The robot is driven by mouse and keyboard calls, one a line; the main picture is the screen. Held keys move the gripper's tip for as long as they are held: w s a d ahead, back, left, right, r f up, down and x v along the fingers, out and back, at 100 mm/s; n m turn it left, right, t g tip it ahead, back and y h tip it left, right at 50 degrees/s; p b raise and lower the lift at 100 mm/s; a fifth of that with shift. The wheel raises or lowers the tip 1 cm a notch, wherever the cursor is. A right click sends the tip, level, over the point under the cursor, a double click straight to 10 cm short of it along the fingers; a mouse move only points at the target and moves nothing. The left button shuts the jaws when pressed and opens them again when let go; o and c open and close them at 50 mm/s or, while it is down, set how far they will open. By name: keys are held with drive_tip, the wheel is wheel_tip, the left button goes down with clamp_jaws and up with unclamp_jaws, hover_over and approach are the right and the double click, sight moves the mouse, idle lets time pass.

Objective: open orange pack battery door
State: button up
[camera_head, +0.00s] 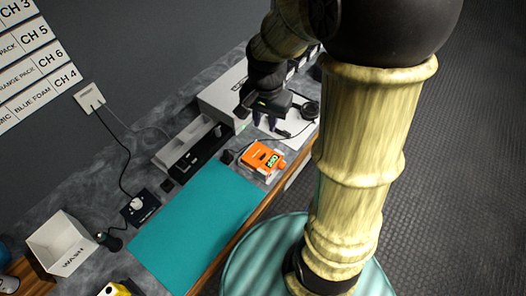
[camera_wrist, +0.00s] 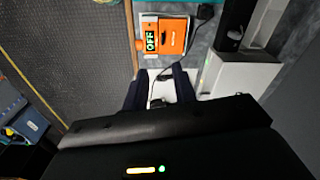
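The orange pack (camera_head: 262,157) lies on the workbench near its front edge, with a small display reading green; in the wrist view the pack (camera_wrist: 172,36) shows a black display with "OFF" in green. Its battery door cannot be told apart from the body. My gripper (camera_head: 264,121) is above the bench, beyond the pack in the head view. In the wrist view my gripper (camera_wrist: 160,82) has two dark fingers spread apart, with nothing held between them. The pack lies ahead of the fingertips, apart from them.
A white sheet (camera_head: 297,130) with a black cable lies below my gripper. A teal mat (camera_head: 197,222) covers the bench beside the pack. A white box (camera_head: 222,98) and a grey tray (camera_head: 186,144) stand along the back. A white WASH bin (camera_head: 62,243) is at the left.

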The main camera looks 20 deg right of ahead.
sight(263, 155)
drive_tip(key=w+m, duration=0.1)
drive_tip(key=r+m, duration=0.1)
drive_tip(key=shift+w+m+g, duration=0.3)
drive_tip(key=shift+w+m, duration=0.1)
drive_tip(key=shift+f, duration=0.15)
wheel_tip(263, 155, down, 17)
drive_tip(key=shift+f, duration=0.15)
idle(0.4)
clamp_jaws()
